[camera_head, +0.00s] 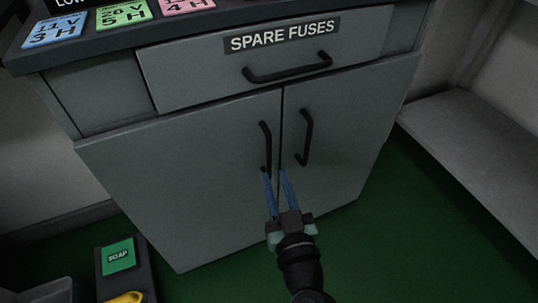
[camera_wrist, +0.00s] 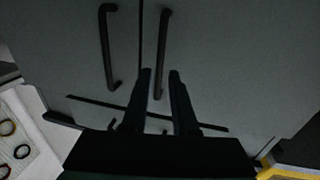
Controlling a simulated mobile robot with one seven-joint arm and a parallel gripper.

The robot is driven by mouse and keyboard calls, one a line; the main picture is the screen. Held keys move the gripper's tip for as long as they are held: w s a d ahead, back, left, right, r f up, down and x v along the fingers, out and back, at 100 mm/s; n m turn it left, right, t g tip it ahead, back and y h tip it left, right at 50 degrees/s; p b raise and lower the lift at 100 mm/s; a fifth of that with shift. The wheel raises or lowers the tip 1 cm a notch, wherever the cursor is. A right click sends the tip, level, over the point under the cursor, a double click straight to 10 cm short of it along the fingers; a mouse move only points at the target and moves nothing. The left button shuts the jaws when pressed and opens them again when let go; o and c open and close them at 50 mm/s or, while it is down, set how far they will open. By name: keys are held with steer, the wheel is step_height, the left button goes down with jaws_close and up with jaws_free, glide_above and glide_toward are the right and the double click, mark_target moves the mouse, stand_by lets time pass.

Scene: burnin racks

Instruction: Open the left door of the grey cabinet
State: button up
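The grey cabinet (camera_head: 110,165) has a left door (camera_head: 190,180) and a right door (camera_head: 345,125), both closed. The left door's black vertical handle (camera_head: 266,143) is beside the middle seam, and the right door's handle (camera_head: 306,138) is across from it. My gripper (camera_head: 274,171) is open, its blue fingers apart near the lower end of the left handle. In the wrist view, the dark fingers (camera_wrist: 160,74) lie either side of the end of one handle (camera_wrist: 162,45); the other handle (camera_wrist: 107,45) is outside them. I cannot tell whether they touch it.
A drawer (camera_head: 200,72) marked SPARE FUSES with a black handle (camera_head: 288,69) is above the doors. Coloured cards (camera_head: 122,14) lie on the top. A dark holder with a green SOAP label (camera_head: 118,256) stands at the lower left. Green floor (camera_head: 430,220) is clear at the right.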

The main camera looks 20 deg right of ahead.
mark_target(270, 161)
steer(key=shift+w+d, duration=0.15)
steer(key=shift+w, duration=0.9)
steer(key=shift+w+d, duration=0.2)
steer(key=shift+w, duration=0.85)
steer(key=shift+w+d, duration=0.15)
steer(key=shift+w, duration=0.9)
jaws_close()
